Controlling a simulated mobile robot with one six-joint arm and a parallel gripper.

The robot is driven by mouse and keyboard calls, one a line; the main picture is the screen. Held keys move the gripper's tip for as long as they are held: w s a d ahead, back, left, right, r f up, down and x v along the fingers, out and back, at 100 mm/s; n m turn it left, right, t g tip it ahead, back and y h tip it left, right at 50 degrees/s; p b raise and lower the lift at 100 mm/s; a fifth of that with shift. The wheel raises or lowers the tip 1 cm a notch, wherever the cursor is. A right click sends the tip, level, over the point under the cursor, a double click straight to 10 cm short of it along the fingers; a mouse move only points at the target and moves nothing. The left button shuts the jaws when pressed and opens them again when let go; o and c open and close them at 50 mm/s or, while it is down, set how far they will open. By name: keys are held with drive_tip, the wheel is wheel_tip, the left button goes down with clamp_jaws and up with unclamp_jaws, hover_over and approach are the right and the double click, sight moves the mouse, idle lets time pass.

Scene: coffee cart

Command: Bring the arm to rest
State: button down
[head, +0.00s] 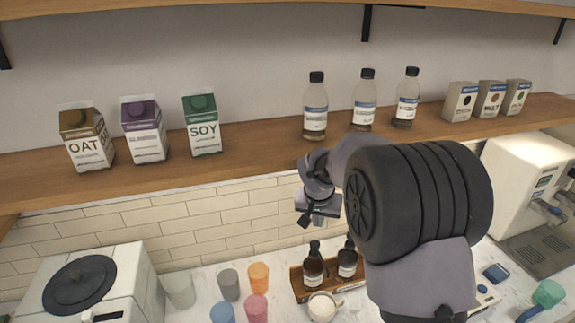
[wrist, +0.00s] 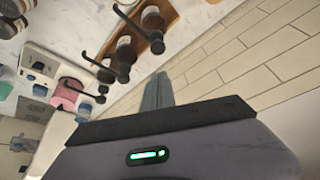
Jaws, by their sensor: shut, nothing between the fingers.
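My gripper (head: 305,219) hangs at the end of my raised arm in the head view, in front of the tiled wall and above the brown bottle rack. In the wrist view its fingers (wrist: 157,92) are together and hold nothing. My arm's large dark joint covers the middle right of the head view and hides part of the shelf front and counter behind it.
The wooden shelf (head: 250,160) carries cartons, clear bottles and small boxes. Below, pump bottles (head: 313,266) stand in a wooden rack (head: 297,283). Several coloured cups (head: 258,275) stand left of it. A white machine (head: 520,185) is at right.

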drive_tip(key=s+f+y+b, duration=0.1)
drive_tip(key=s+b, duration=1.2)
drive_tip(key=s, duration=0.6)
drive_tip(key=s+a+f+y+b, duration=0.1)
drive_tip(key=s+f+b, duration=0.3)
drive_tip(key=s, duration=0.4)
drive_tip(key=s+a+f+t+y+b, duration=0.1)
drive_tip(key=s+f+b, duration=0.3)
drive_tip(key=s, duration=0.4)
drive_tip(key=shift+s+a+f+m+b, duration=0.25)
drive_tip(key=shift+a+f, duration=0.25)
drive_tip(key=shift+a, duration=0.35)
